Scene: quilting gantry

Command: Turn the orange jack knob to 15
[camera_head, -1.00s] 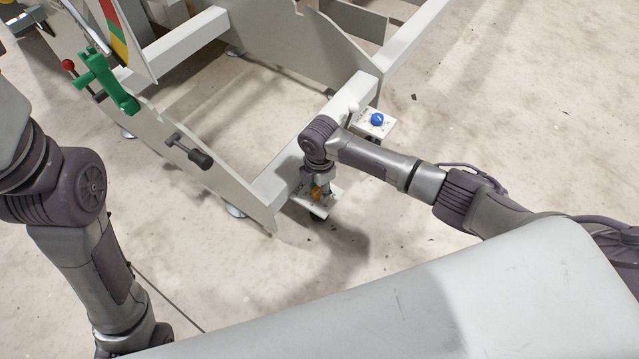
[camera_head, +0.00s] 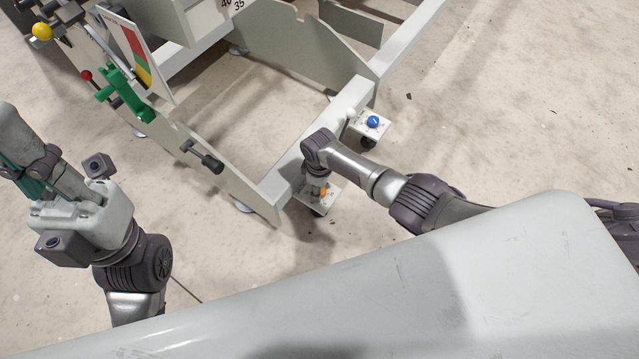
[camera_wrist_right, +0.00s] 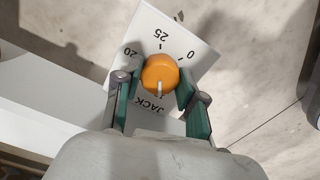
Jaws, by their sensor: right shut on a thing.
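The orange jack knob (camera_wrist_right: 160,74) sits on a white dial plate (camera_wrist_right: 200,58) marked 20, 25, 0 and JACK in the right wrist view. Its white pointer line faces down in that picture, toward the JACK lettering. The 15 mark is not visible. My right gripper (camera_wrist_right: 159,82) has one green finger on each side of the knob and is shut on it. In the head view the knob (camera_head: 323,191) shows small beside my right gripper (camera_head: 318,187). My left gripper (camera_head: 60,190) is at the far left, away from the knob; its finger opening is unclear.
A blue knob (camera_head: 373,121) on a similar plate is farther along the white frame beam (camera_head: 290,166). A dark-handled crank (camera_head: 205,158), a green bracket (camera_head: 125,95) and red and yellow balls are on the frame at left. The floor at right is clear.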

